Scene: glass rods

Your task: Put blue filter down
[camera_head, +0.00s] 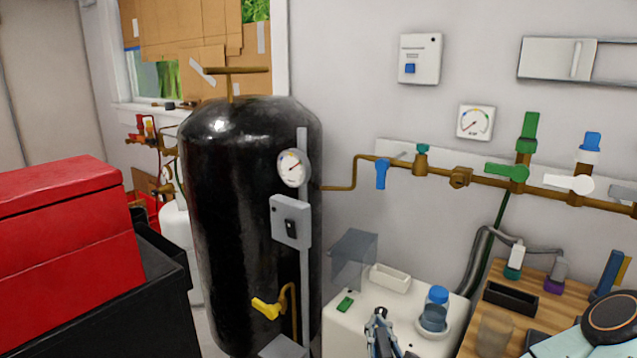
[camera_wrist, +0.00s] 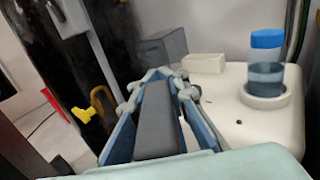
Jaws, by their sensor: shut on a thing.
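The blue filter looks to be the clear jar with a blue cap (camera_head: 437,296) and bluish contents. It stands upright in a round white holder (camera_head: 425,333) on the white cabinet top, and also shows at the right of the wrist view (camera_wrist: 266,74). My gripper (camera_head: 380,322) is at the bottom of the head view, left of the jar and apart from it. In the wrist view my gripper (camera_wrist: 164,76) is shut on a dark grey bar-shaped thing (camera_wrist: 157,118) between its fingers. I cannot tell what that thing is.
A black tank (camera_head: 240,200) stands left of the white cabinet (camera_head: 345,330). A translucent grey box (camera_head: 353,258), a white tray (camera_head: 390,278) and a small green piece (camera_head: 345,304) are at the cabinet's back and left. A wooden bench (camera_head: 545,303) with several items is at right.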

